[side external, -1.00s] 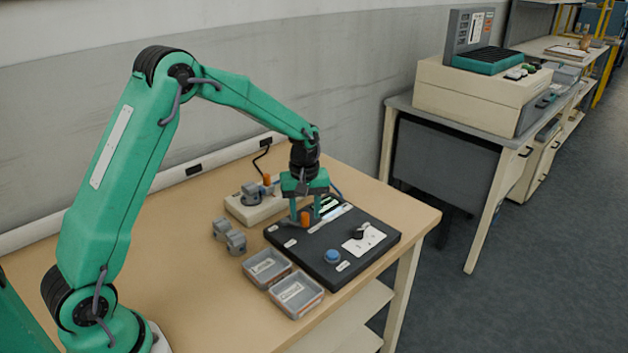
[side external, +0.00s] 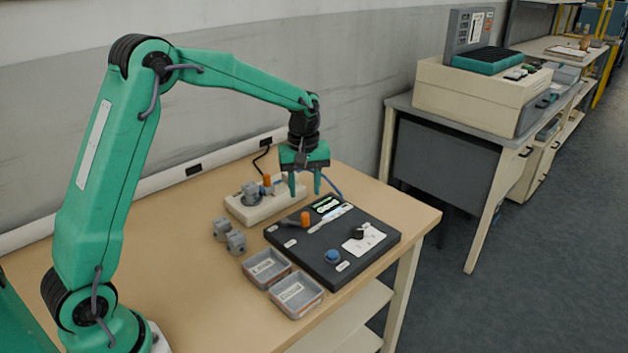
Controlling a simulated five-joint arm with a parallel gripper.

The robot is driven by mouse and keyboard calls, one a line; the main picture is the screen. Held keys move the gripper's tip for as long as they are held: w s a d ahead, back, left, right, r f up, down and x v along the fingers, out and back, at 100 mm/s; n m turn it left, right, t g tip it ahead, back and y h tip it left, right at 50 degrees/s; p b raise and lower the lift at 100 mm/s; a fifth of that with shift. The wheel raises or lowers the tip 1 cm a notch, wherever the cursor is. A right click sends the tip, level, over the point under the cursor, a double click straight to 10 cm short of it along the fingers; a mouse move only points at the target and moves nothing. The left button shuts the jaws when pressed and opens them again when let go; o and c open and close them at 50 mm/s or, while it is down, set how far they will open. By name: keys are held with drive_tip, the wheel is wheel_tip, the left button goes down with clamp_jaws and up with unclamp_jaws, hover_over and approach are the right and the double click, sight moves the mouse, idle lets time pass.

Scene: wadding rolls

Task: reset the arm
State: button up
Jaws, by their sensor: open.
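My gripper (side external: 305,188) is green, points down and is open with nothing between its fingers. It hangs above the back edge of a black board (side external: 290,258) on the table. On the board lie an orange roll (side external: 305,218) by a dark grey holder (side external: 288,223), a pale strip-like tool (side external: 331,218), a blue button (side external: 332,256) and a black knob (side external: 357,233). The fingertips are apart from the orange roll, which stays on the board.
Behind the board is a cream block (side external: 246,213) with a grey round part and another orange piece (side external: 267,180). Two grey blocks (side external: 229,235) stand left of the board. Two grey trays (side external: 296,296) sit in front. The table's left front (side external: 200,300) is clear.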

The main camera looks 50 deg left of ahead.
drive_tip(key=s+d+r+m+t, duration=0.2)
drive_tip(key=s+r+m, duration=0.2)
drive_tip(key=s+r, duration=0.4)
drive_tip(key=s+d+r+m+t, duration=0.25)
drive_tip(key=s+r+m, duration=0.2)
drive_tip(key=s, duration=0.65)
drive_tip(key=s+d+m+t, duration=0.1)
drive_tip(key=s+m, duration=0.2)
drive_tip(key=s, duration=0.5)
drive_tip(key=shift+d+f, duration=0.15)
drive_tip(key=shift+f, duration=0.25)
